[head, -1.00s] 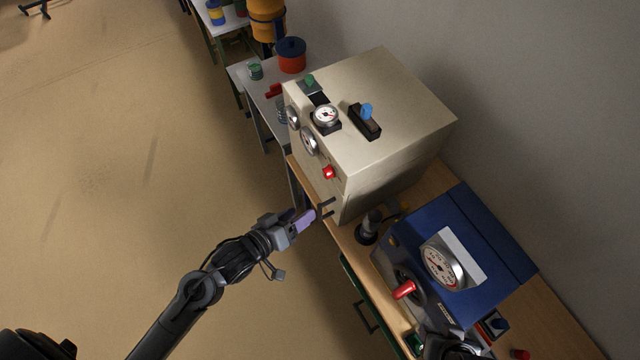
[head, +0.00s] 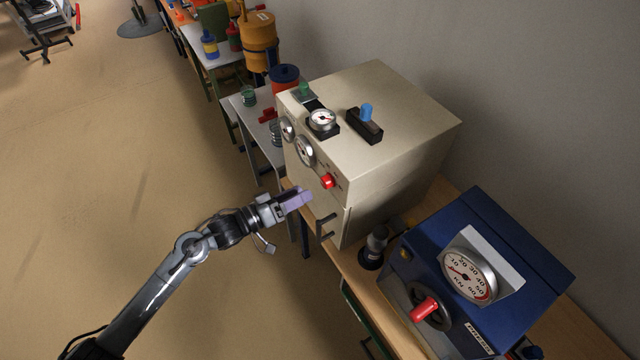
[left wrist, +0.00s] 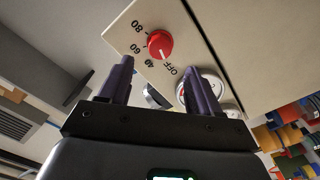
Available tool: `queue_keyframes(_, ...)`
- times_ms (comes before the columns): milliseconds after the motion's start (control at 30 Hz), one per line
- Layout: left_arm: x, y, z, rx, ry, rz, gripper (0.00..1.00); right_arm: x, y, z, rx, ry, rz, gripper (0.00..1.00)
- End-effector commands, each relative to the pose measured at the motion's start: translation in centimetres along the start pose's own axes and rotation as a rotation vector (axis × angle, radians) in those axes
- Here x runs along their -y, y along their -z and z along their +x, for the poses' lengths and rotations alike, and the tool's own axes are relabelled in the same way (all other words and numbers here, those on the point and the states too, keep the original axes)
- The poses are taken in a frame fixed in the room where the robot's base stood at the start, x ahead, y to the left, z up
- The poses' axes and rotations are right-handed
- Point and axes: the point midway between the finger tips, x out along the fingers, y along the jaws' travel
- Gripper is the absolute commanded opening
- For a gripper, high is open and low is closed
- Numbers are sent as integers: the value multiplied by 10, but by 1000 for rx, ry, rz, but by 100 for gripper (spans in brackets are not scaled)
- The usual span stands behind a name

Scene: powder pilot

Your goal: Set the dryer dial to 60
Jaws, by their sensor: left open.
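The dryer (head: 390,130) is a beige box on the wooden bench. Its red dial (head: 327,181) is on the front panel, near the lower right corner. In the left wrist view the dial (left wrist: 159,45) is ringed by the marks OFF, 40, 60 and 80, and its white pointer line points toward OFF. My left gripper (head: 300,199) has purple fingers and is just in front of the dryer, below and left of the dial in the head view. In the wrist view the left gripper (left wrist: 158,72) is open and empty, apart from the dial. My right gripper is not seen.
A black door handle (head: 326,226) sticks out below the dial. Round gauges (head: 304,151) are on the same front panel. A blue machine (head: 480,275) with a large gauge and red knob stands to the right. The floor (head: 110,190) at left is open.

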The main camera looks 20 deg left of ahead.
Motion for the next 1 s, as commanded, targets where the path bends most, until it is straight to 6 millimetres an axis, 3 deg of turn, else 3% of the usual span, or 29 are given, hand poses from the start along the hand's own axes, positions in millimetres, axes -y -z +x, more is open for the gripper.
queue_keyframes(200, -1, 2, 37, -3, 0, -1, 63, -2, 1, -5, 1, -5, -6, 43)
queue_keyframes(400, -1, 0, 60, -1, 0, 0, 63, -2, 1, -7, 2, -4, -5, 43)
queue_keyframes(867, 0, -1, 71, 0, 1, 1, 63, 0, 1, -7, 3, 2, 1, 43)
queue_keyframes(1000, 0, 0, 71, 0, 1, 1, 46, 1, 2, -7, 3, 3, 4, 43)
